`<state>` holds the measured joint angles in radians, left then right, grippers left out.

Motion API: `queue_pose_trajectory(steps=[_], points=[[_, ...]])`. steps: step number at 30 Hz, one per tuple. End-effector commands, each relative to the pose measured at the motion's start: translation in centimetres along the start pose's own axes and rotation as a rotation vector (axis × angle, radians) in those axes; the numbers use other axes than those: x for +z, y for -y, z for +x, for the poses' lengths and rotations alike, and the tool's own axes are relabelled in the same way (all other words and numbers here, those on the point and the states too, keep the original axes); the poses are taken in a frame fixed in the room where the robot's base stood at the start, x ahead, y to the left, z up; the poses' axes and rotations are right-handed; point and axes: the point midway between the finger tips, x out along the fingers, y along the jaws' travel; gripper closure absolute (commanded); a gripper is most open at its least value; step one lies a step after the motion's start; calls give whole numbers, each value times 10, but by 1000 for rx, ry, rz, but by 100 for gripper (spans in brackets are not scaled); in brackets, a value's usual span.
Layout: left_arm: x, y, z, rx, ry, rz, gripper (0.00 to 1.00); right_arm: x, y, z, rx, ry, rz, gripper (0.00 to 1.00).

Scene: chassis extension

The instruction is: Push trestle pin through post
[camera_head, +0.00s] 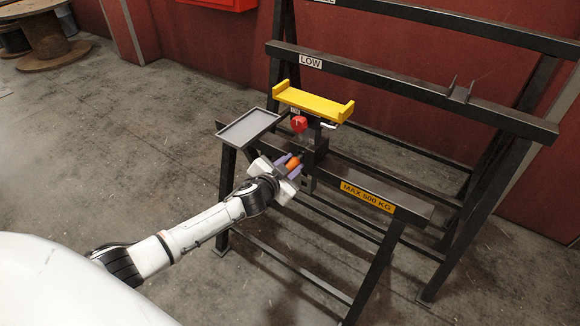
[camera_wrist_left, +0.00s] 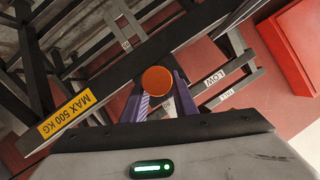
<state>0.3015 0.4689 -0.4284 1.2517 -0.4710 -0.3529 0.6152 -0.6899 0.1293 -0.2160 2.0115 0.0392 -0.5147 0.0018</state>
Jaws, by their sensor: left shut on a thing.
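The black trestle (camera_head: 366,187) carries a yellow cradle (camera_head: 313,101) on a dark post (camera_head: 320,137). My left gripper (camera_head: 291,165) has its purple fingers shut on the orange-handled pin (camera_head: 293,162), close against the near side of the trestle beam, below the cradle. In the left wrist view the pin's round orange end (camera_wrist_left: 157,80) faces the camera between the fingers (camera_wrist_left: 160,100). The pin's far end is hidden, so I cannot tell how far it sits in the post. My right gripper is not in view.
A red knob (camera_head: 299,124) sits beside the post. A grey tray (camera_head: 248,128) is on the beam's left end. A taller black rack (camera_head: 410,88) with a LOW label stands behind. Open floor (camera_head: 120,150) lies at left; a wooden spool (camera_head: 48,40) is far left.

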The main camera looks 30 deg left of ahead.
Motion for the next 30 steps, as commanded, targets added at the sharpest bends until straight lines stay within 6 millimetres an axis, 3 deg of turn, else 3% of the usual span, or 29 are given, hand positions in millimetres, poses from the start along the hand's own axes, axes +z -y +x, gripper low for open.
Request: queue_pose_trajectory(steps=[23, 24, 27, 30], points=[[-8, 0, 19, 0, -2, -1, 100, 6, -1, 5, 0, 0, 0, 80], [-8, 0, 18, 0, -2, -1, 69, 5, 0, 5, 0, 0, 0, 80], [-8, 0, 18, 0, -2, -1, 52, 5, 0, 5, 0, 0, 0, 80], [-8, 1, 18, -1, -1, -1, 52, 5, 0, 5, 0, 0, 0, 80]])
